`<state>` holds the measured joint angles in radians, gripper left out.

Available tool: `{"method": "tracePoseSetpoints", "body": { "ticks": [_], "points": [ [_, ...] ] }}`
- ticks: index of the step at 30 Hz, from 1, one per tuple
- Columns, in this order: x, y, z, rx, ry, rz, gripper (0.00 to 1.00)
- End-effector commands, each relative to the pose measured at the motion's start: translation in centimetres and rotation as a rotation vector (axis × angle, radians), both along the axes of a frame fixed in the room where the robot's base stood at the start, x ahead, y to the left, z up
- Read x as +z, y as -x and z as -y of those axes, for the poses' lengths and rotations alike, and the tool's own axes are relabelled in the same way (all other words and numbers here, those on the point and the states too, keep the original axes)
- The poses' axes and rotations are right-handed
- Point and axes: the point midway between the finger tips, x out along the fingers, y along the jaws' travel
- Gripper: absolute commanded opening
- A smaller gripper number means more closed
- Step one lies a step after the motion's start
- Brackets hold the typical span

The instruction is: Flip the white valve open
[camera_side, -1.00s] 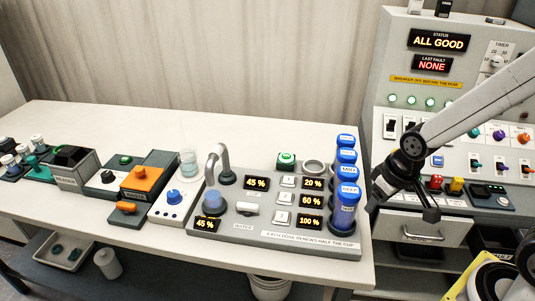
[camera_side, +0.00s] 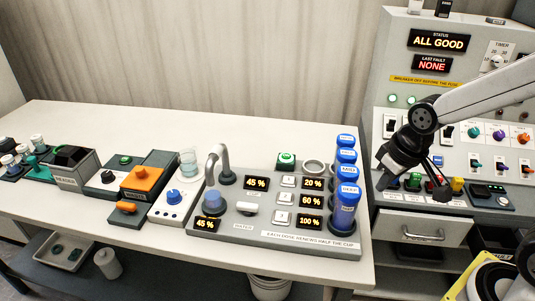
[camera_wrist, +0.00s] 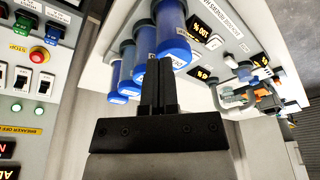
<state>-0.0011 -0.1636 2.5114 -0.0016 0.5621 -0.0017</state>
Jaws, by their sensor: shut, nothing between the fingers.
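The white valve (camera_side: 247,208) is a small white lever on the grey dosing station (camera_side: 280,239), between the WATER label and the 45 % displays. It looks to lie sideways in the side view. My gripper (camera_side: 442,194) is well to the right of it, in the air in front of the control panel, past the blue bottles. In the wrist view my gripper (camera_wrist: 158,60) is shut and empty, with the blue bottles close around its tips in the picture. A small white part shows beyond them there, but I cannot tell whether it is the valve.
Several blue-capped bottles (camera_side: 345,205) stand at the station's right end, between my gripper and the valve. The control panel (camera_side: 390,150) stands behind my gripper. The back of the table is clear.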

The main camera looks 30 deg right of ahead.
Motion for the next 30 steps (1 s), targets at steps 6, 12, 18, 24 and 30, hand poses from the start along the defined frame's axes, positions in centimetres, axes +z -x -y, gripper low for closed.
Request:
{"method": "tracePoseSetpoints", "body": {
  "ticks": [6,12,18,24,30],
  "points": [
    [0.0,-1.2,-1.2,0.161,0.057,-0.033,0.00],
    [0.1,-2.5,-2.4,0.332,0.119,-0.067,0.00],
    [0.1,-4.3,-4.5,0.580,0.216,-0.114,0.00],
    [0.1,-6.9,-8.0,0.935,0.371,-0.183,0.00],
    [0.0,-9.2,-12.1,1.274,0.543,-0.252,0.00]
  ]
}}
